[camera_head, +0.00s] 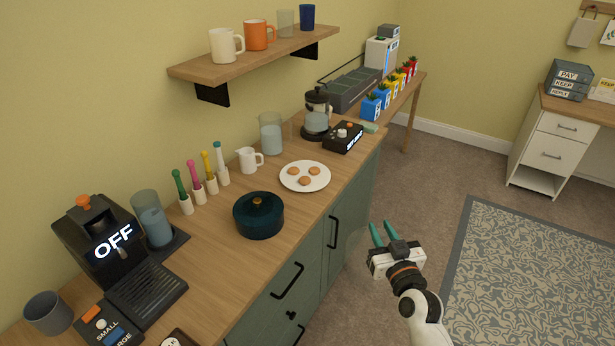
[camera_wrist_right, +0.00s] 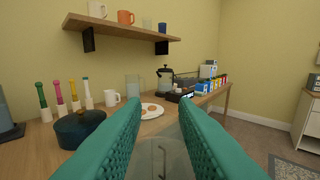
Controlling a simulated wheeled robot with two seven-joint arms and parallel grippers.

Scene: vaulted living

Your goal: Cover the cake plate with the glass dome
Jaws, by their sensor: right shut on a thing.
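The cake plate (camera_head: 305,187) is white and round, with three round pastries on it. It lies flat on the wooden counter, uncovered, and also shows in the right wrist view (camera_wrist_right: 152,117) beyond the fingers. My right gripper (camera_head: 377,228), with teal fingers, is in front of the counter, right of and nearer than the plate. Between the fingers in the right wrist view is a faint clear shape, the glass dome (camera_wrist_right: 158,140); the gripper is shut on it. Its outline is hard to make out in the head view. My left gripper is out of view.
A dark teal lidded pot (camera_head: 258,217) stands left of the plate. A white jug (camera_head: 246,159), a glass pitcher (camera_head: 270,137) and a black control box (camera_head: 343,138) stand around it. A wall shelf (camera_head: 255,54) holds mugs above. The floor right of the counter is open.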

